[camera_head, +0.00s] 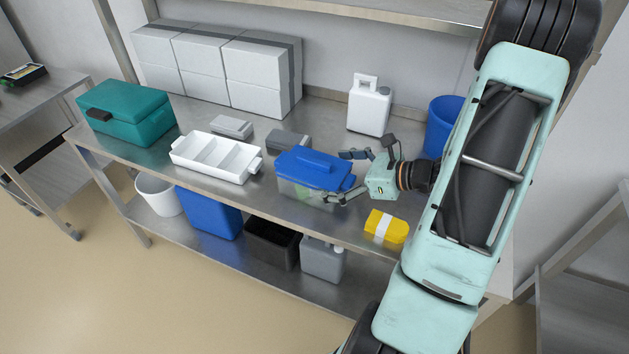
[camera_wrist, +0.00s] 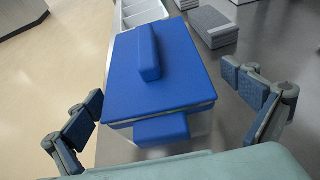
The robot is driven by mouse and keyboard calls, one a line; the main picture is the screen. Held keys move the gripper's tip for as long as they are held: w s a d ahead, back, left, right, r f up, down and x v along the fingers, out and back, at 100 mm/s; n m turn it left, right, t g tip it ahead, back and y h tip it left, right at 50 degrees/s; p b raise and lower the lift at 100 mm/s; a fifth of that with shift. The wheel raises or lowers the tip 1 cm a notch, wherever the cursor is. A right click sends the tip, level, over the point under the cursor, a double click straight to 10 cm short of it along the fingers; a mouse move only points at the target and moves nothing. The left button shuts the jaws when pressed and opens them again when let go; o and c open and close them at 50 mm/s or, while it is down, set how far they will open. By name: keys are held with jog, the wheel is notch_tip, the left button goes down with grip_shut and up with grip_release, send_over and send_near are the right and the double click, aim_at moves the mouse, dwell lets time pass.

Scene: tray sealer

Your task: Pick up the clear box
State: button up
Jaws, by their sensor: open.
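The clear box (camera_head: 299,190) stands upright on the steel table, with a blue lid (camera_head: 316,168) that has a raised handle on top. In the wrist view its blue lid (camera_wrist: 172,75) fills the middle, and a little of the clear wall (camera_wrist: 199,125) shows below it. My gripper (camera_head: 342,177) is open at the box's right end. In the wrist view my gripper (camera_wrist: 168,118) has one finger on each side of the box, with gaps between the fingers and the box. Much of the clear body is hidden by the lid.
A white divided tray (camera_head: 216,170) is left of the box, with grey blocks (camera_head: 288,140) behind. A yellow pack (camera_head: 386,226) lies at the front edge. A white jug (camera_head: 369,106) and blue bin (camera_head: 441,122) stand behind. A teal case (camera_head: 127,118) is far left.

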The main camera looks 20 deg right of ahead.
aim_at(314, 174)
jog(key=x, duration=0.4)
jog(key=shift+a+r, duration=0.1)
jog(key=shift+a, duration=0.2)
jog(key=shift+c, duration=0.4)
jog(key=shift+s, duration=0.15)
jog(key=c, duration=1.2)
